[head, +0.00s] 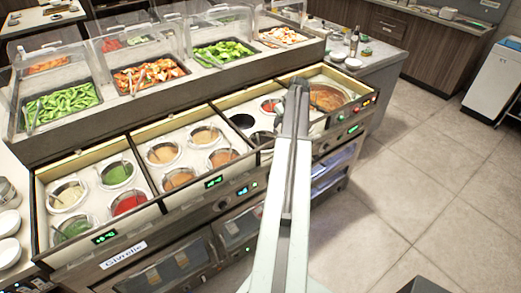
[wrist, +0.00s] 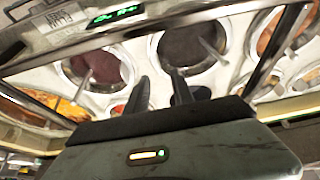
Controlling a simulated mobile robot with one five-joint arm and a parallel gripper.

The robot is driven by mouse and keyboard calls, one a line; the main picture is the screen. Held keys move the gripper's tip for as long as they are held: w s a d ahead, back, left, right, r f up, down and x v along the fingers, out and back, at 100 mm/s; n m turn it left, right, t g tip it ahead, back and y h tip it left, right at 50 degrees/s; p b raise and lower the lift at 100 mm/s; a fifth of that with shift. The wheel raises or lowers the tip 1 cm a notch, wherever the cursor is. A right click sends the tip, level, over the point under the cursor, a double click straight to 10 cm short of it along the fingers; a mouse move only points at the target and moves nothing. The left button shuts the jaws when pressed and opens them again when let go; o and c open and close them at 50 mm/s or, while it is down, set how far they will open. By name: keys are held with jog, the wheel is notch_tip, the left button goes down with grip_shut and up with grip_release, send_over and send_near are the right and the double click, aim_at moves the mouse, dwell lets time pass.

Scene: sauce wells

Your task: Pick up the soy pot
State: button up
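A round pot of dark brown sauce with a ladle (wrist: 188,46), seemingly the soy pot, sits in a white well panel in the wrist view. In the head view it appears as a dark round (head: 262,139), partly hidden by my arm. My gripper (wrist: 157,78) is open and empty in the wrist view. Its two dark fingers are apart, their tips beside the pot's rim; contact cannot be told.
A dark red pot (wrist: 95,65) sits beside the brown one. A black round well (head: 242,121), perhaps empty, lies behind it. Several sauce pots fill the left panels, and a large soup pot (head: 327,97) is at the right. Glass-covered food trays (head: 150,74) line the back.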

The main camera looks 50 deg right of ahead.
aim_at(276, 130)
jog(key=shift+b+x, duration=1.25)
jog(key=shift+x, duration=0.1)
jog(key=shift+r, duration=0.1)
jog(key=b+x, duration=0.4)
jog(key=x, duration=0.1)
jog(key=shift+w+d+b, duration=0.1)
jog(key=shift+d+b, duration=0.1)
jog(key=shift+b, duration=0.15)
grip_shut()
jog(key=shift+a, duration=0.1)
